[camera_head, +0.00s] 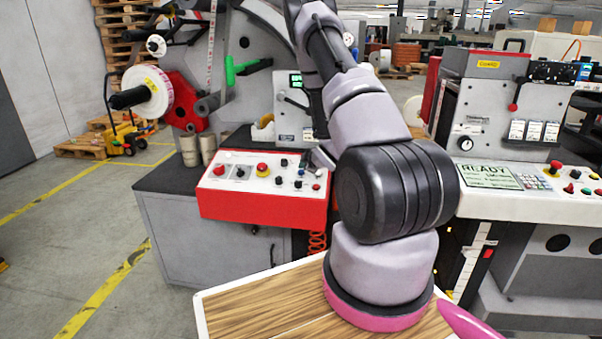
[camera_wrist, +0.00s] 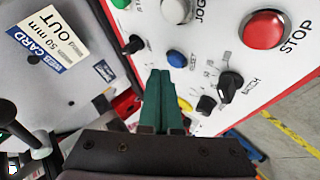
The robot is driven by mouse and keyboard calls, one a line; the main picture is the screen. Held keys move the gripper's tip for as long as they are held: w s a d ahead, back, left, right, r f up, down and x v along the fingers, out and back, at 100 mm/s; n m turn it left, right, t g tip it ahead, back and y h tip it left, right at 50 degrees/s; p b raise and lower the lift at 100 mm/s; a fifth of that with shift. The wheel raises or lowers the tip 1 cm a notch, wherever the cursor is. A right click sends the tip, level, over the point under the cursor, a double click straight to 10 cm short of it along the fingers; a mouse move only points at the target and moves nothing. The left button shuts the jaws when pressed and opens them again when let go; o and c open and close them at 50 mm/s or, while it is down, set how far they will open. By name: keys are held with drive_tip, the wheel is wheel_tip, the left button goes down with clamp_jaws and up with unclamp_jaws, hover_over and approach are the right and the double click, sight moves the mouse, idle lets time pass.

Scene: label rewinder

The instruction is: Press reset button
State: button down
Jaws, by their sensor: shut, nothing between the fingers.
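The control panel (camera_head: 225,183) has a white top and a red body, and stands left of my arm in the head view. Its white face (camera_wrist: 225,45) fills the upper right of the wrist view. A round blue button (camera_wrist: 177,58) there has a small label beside it that seems to read RESET. My gripper (camera_wrist: 160,74) has green fingers that are shut and empty. In the picture its tips lie just below and left of the blue button. I cannot tell whether they touch the panel. In the head view my arm partly hides the gripper.
A big red STOP button (camera_wrist: 265,29), a white button (camera_wrist: 175,10) near JOG and a black knob (camera_wrist: 231,88) share the panel. A yellow piece (camera_wrist: 184,104) shows beside the fingers. A label card (camera_wrist: 47,38) is at left. Another machine (camera_head: 500,125) stands right.

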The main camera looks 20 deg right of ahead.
drive_tip(key=shift+s+a+r, duration=0.15)
drive_tip(key=shift+s+r, duration=0.05)
drive_tip(key=shift+r, duration=0.6)
drive_tip(key=shift+s+a+r, duration=0.1)
drive_tip(key=shift+s+r, duration=0.05)
drive_tip(key=shift+r, duration=0.7)
drive_tip(key=shift+s+a+r, duration=0.15)
drive_tip(key=shift+s+r, duration=0.05)
drive_tip(key=shift+r, duration=0.6)
